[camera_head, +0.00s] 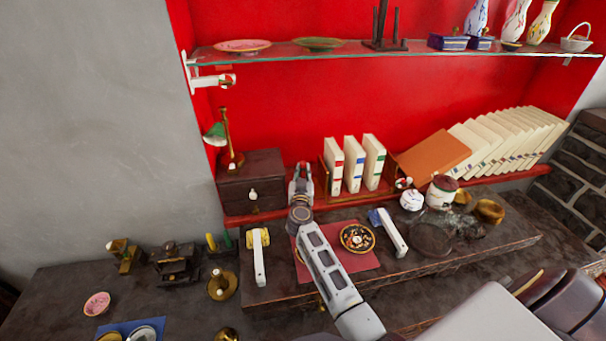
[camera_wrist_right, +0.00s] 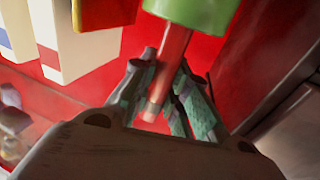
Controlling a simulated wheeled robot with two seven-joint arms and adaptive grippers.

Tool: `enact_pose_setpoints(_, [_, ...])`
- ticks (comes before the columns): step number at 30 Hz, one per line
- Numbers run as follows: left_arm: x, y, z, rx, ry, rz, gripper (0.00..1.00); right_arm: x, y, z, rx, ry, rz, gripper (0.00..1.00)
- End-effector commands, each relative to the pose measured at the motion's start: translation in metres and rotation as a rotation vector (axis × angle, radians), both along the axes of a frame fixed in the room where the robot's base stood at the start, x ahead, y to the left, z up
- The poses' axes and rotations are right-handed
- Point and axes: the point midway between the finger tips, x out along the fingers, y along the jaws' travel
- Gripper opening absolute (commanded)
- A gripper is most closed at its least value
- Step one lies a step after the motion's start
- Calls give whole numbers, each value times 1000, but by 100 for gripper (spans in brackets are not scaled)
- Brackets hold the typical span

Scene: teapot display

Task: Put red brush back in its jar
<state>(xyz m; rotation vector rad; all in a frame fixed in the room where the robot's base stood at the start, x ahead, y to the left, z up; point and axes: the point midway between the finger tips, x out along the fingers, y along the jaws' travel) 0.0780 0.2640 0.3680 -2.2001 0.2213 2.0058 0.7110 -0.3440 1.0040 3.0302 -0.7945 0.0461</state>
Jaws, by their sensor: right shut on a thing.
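My right gripper (camera_head: 301,172) is in front of the red back wall, between a dark drawer box and the standing books. In the right wrist view its grey-green fingers (camera_wrist_right: 172,98) are closed around a slim red rod (camera_wrist_right: 174,62), which appears to be the red brush. A wider green cylinder (camera_wrist_right: 192,8) adjoins the rod at the top edge of that view and is cut off there; I cannot tell whether it belongs to the brush. I cannot single out the brush's jar with certainty. My left gripper is not in view.
The dark drawer box (camera_head: 252,186) stands left of the gripper, and white books (camera_head: 354,164) stand close on its right. A glass shelf (camera_head: 400,49) with dishes and vases runs above. A red cloth (camera_head: 365,262) lies below. Jars (camera_head: 441,190) stand at the right.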

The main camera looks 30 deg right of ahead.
Motion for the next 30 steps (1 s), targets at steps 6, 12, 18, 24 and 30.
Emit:
enact_pose_setpoints(6, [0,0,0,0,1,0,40,0,0,-3,1,0,0,0])
enact_pose_setpoints(12, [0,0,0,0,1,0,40,0,0,-3,1,0,0,38])
enact_pose_setpoints(18, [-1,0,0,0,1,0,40,0,0,-3,1,0,0,38])
enact_pose_setpoints(24, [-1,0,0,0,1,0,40,0,0,-1,1,0,0,38])
enact_pose_setpoints(30, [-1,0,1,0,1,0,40,-6,4,-1,1,2,1,38])
